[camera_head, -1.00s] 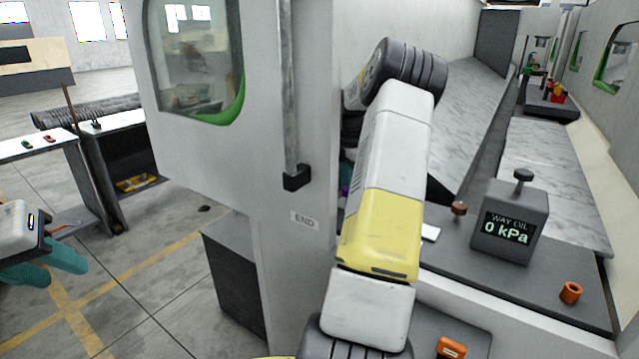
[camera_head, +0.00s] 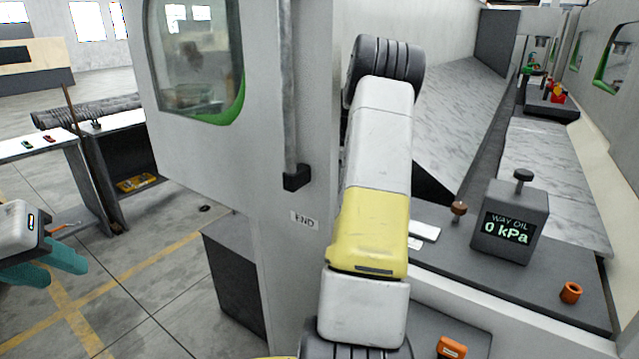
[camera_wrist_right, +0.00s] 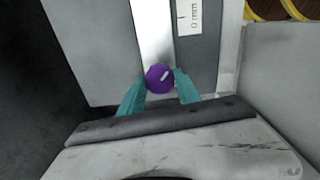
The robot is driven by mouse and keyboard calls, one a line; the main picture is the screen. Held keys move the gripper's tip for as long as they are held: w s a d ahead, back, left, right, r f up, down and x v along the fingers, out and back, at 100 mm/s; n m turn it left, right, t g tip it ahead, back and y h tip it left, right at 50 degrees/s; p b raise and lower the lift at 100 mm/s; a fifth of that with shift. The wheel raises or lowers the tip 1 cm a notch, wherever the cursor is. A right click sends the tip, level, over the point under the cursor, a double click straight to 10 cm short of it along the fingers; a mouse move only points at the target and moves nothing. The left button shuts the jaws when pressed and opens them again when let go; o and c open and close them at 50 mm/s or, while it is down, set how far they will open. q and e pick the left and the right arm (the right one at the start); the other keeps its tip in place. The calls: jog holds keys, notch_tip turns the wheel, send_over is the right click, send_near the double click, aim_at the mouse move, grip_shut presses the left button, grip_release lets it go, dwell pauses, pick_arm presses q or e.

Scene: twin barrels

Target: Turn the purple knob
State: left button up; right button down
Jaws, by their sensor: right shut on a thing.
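The purple knob (camera_wrist_right: 159,78) is round with a pale mark across its face, and shows in the right wrist view on a light strip. My right gripper (camera_wrist_right: 160,80) has its two teal fingers on either side of the knob, shut on it. In the head view the knob and my right gripper are hidden behind my right arm. My left gripper (camera_head: 50,266) is at the left edge, with two teal fingers apart and nothing between them, away from the machine.
A grey box reading WAY OIL 0 kPa (camera_head: 510,225) stands on the dark ledge to the right, near an orange cap (camera_head: 570,292). The machine's door panel (camera_head: 235,130) stands left of my right arm.

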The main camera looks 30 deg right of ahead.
jog(key=shift+m, duration=0.6)
jog(key=c, duration=0.9)
grip_release()
jog(key=shift+o, duration=0.2)
jog(key=shift+r, duration=0.1)
notch_tip(320, 180, up, 8)
jog(key=shift+f, duration=0.15)
